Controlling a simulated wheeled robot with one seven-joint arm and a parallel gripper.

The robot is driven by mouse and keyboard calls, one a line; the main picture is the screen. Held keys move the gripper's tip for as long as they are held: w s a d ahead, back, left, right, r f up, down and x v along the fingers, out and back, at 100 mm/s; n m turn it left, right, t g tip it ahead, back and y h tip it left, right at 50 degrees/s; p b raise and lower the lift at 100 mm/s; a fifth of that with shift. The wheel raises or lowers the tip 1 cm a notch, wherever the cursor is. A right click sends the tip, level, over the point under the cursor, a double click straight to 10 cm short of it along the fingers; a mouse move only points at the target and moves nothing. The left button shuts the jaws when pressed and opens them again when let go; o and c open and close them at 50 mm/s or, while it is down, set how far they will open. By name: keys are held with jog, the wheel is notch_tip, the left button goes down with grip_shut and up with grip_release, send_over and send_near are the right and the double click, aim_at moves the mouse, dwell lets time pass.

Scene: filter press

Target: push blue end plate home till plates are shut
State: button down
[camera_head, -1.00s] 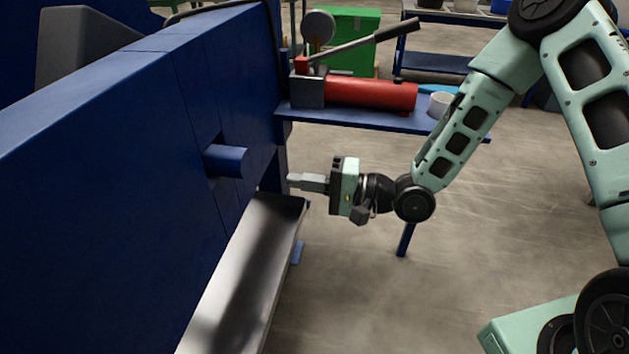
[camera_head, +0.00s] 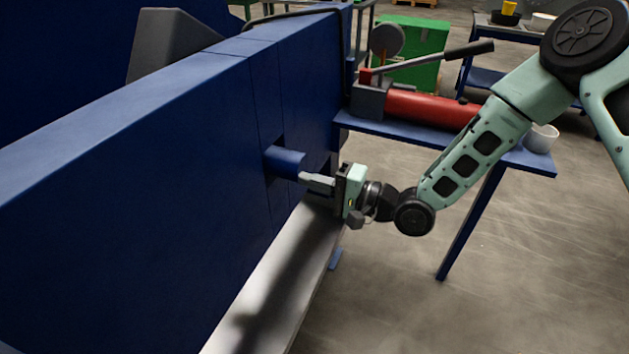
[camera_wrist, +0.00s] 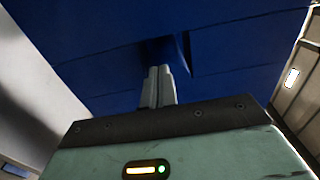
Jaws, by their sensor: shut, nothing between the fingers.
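The blue plates (camera_head: 190,170) of the press stand as a long upright wall on the left, with thin seams between sections. I cannot tell for sure which section is the end plate. A round blue stub (camera_head: 287,160) sticks out from a dark notch in the wall. My gripper (camera_head: 302,177) is shut and empty, level, with its fingertips at the stub's near right edge. I cannot tell if they touch it. In the wrist view the two fingers (camera_wrist: 158,85) are together in front of a blue surface (camera_wrist: 110,70) with a dark slot.
A pale metal ledge (camera_head: 275,300) runs along the wall's foot, below my gripper. Behind is a blue table (camera_head: 400,132) holding a red cylinder pump (camera_head: 430,108) with a lever, and a white cup (camera_head: 541,138). A green cabinet (camera_head: 410,55) stands farther back. Floor on the right is clear.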

jog(key=b+x, duration=0.4)
jog(key=x, duration=1)
jog(key=shift+s+f, duration=0.1)
jog(key=shift+a, duration=0.35)
jog(key=shift+d, duration=0.3)
